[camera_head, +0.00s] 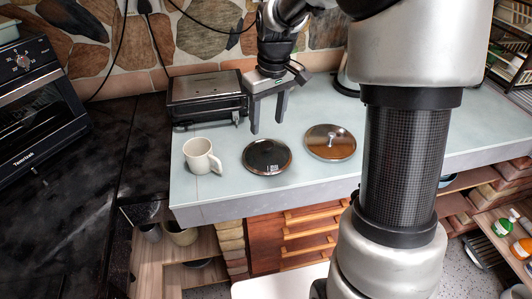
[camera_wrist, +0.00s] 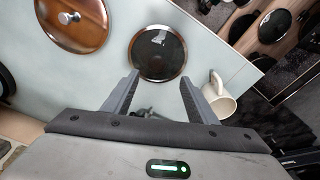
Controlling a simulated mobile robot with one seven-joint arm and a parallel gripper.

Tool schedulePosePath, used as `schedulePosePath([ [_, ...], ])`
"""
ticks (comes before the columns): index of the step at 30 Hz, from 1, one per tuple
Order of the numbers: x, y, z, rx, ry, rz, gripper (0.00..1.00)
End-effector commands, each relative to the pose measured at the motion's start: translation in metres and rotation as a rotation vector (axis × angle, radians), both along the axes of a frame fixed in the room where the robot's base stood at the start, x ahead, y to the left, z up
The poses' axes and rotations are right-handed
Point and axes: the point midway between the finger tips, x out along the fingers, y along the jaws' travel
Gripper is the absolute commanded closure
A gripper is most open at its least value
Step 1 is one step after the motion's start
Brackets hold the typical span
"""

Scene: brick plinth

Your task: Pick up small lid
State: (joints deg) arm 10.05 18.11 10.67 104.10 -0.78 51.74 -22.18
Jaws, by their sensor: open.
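Two round lids lie flat on the pale counter. The dark glass lid with a brown rim (camera_head: 266,158) looks the smaller one in the wrist view (camera_wrist: 160,58). The brown lid with a metal knob (camera_head: 330,142) lies to its right in the head view; in the wrist view it is at the upper left (camera_wrist: 78,30). My gripper (camera_head: 268,126) is open and empty, its fingers pointing down above the counter near the dark lid. In the wrist view the dark lid lies just beyond the gap between my fingertips (camera_wrist: 159,80).
A white mug (camera_head: 201,157) stands left of the dark lid, near the counter's front edge. A black and silver grill (camera_head: 207,97) sits behind it. The pale counter (camera_head: 222,191) has bare room around the lids. A black oven (camera_head: 38,92) is at the far left.

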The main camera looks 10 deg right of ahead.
Motion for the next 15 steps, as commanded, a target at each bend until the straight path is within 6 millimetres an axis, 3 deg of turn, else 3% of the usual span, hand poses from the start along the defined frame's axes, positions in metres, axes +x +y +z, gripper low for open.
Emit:
schedulePosePath([
  [3, 0.002, 0.001, -0.023, 0.0, 0.003, 0.0, 0.47],
  [11, 0.005, 0.001, -0.043, -0.001, 0.001, -0.001, 0.47],
  [15, 0.006, -0.002, -0.062, 0.0, 0.002, -0.002, 0.47],
])
